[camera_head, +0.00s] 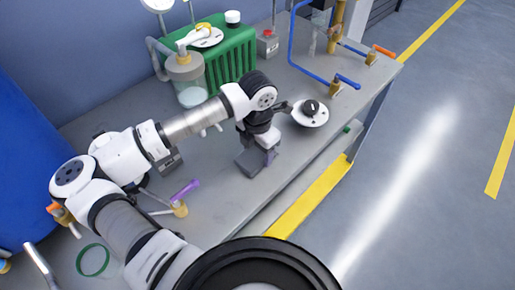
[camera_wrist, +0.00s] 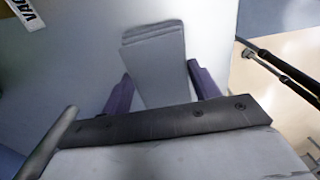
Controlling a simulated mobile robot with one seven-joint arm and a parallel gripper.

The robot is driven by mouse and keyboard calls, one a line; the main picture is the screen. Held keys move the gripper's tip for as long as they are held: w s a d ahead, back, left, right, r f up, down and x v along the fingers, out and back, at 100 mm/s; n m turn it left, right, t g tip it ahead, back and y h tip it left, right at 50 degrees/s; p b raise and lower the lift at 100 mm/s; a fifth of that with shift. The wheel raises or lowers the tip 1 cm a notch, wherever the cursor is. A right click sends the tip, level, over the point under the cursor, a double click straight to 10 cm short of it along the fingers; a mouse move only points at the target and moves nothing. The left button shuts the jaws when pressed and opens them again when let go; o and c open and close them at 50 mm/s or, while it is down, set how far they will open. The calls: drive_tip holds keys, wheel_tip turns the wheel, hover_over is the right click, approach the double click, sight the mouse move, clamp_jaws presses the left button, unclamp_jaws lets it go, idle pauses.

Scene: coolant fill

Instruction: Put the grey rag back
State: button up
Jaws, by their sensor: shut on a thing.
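The grey rag (camera_wrist: 153,55) is a folded, layered grey piece between the two purple fingers of my gripper (camera_wrist: 161,88) in the wrist view. My gripper is shut on it, and the rag's far end sticks out beyond the fingertips. In the head view my gripper (camera_head: 266,157) points down over the front part of the grey bench (camera_head: 222,225), and the rag (camera_head: 249,163) shows as a grey block beside the purple finger. I cannot tell whether the rag touches the bench top. No marked place for the rag is clear to me in these views.
A white disc with a black knob (camera_head: 310,112) is just right of my gripper. A green ribbed tank (camera_head: 233,62) and a jar (camera_head: 188,82) stand behind. A purple-handled valve (camera_head: 182,205) and a green ring (camera_head: 93,260) are front left. A blue pipe (camera_head: 306,72) runs back right.

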sight(258, 153)
drive_tip(key=shift+f, duration=0.35)
drive_tip(key=shift+f+b, duration=0.2)
drive_tip(key=shift+b, duration=0.15)
drive_tip(key=o, duration=0.9)
drive_tip(key=shift+r, duration=0.1)
drive_tip(key=shift+o, duration=0.2)
drive_tip(key=shift+r, duration=0.1)
drive_tip(key=shift+r+p, duration=0.2)
drive_tip(key=shift+p, duration=0.3)
wheel_tip(258, 153, up, 12)
drive_tip(key=b, duration=0.2)
drive_tip(key=shift+f+b, duration=0.15)
drive_tip(key=shift+b, duration=0.25)
